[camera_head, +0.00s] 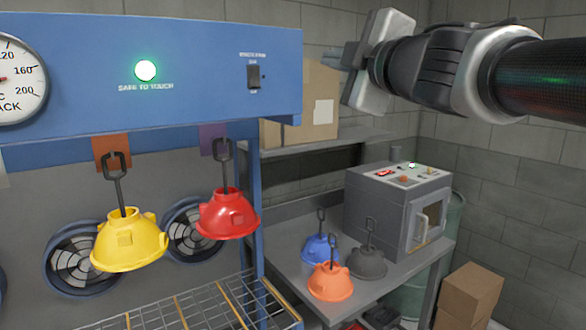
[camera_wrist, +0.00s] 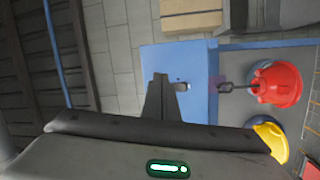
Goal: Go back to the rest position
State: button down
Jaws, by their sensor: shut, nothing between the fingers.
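My gripper (camera_head: 345,56) is at the upper right of the head view, raised in front of the cardboard box on the shelf and pointing left. In the wrist view the fingers (camera_wrist: 160,78) are together with nothing between them, seen against the blue panel. A yellow hood (camera_head: 128,240) and a red hood (camera_head: 228,214) hang by dark hooks below the blue panel (camera_head: 200,60), apart from my gripper. The red hood (camera_wrist: 278,86) and the yellow hood (camera_wrist: 271,140) also show at the right of the wrist view.
A green "safe to touch" light (camera_head: 145,70) glows on the panel beside a switch (camera_head: 254,77). Blue (camera_head: 318,249), orange (camera_head: 329,282) and grey (camera_head: 368,262) hoods stand on the table near a grey oven (camera_head: 398,210). A wire rack (camera_head: 190,312) lies below the hanging hoods.

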jog(key=s+d+f+m+g+h, duration=0.2)
jog(key=s+d+f+m+h, duration=0.35)
jog(key=f, duration=0.45)
jog(key=s+d+f+m+g+h, duration=0.35)
jog(key=d+f+m, duration=0.35)
jog(key=f+m, duration=0.25)
jog(key=s+a+f+m+g+y, duration=0.1)
jog(key=s+a+f+m+g, duration=0.1)
jog(key=s+f, duration=0.5)
jog(key=s+a+f+m+g+y, duration=0.1)
jog(key=s+a+f+m+g, duration=0.1)
jog(key=s+f+g, duration=0.3)
jog(key=s+a+f, duration=0.1)
jog(key=s+f, duration=0.2)
jog(key=f, duration=0.3)
jog(key=shift+a+f, duration=0.2)
